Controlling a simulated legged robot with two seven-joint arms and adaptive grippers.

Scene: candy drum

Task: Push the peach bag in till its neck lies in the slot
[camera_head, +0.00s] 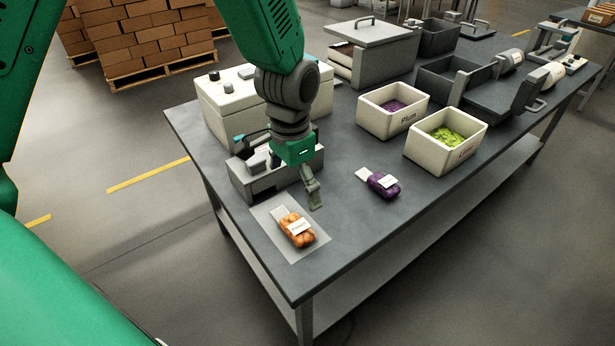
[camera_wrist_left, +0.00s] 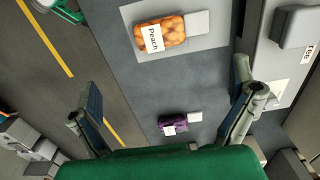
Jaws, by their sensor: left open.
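The peach bag (camera_head: 301,238) is an orange bag with a white label, lying flat on a pale mat (camera_head: 309,254) at the near end of the table. Its pale neck (camera_wrist_left: 197,22) points toward the grey machine (camera_head: 245,186), apart from it; the slot itself cannot be made out. In the left wrist view the peach bag (camera_wrist_left: 172,33) lies at the top, label reading "Peach". My left gripper (camera_head: 311,192) hangs above the table, just behind the bag and beside the machine. Its two fingers (camera_wrist_left: 168,108) are wide apart with nothing between them. My right gripper is out of view.
A purple bag (camera_head: 383,187) lies to the right of my left gripper. Two cream bins, one with purple (camera_head: 375,118) and one with green contents (camera_head: 425,152), stand farther back. A cream box (camera_head: 222,110) stands behind the machine. The table's near edge is close to the mat.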

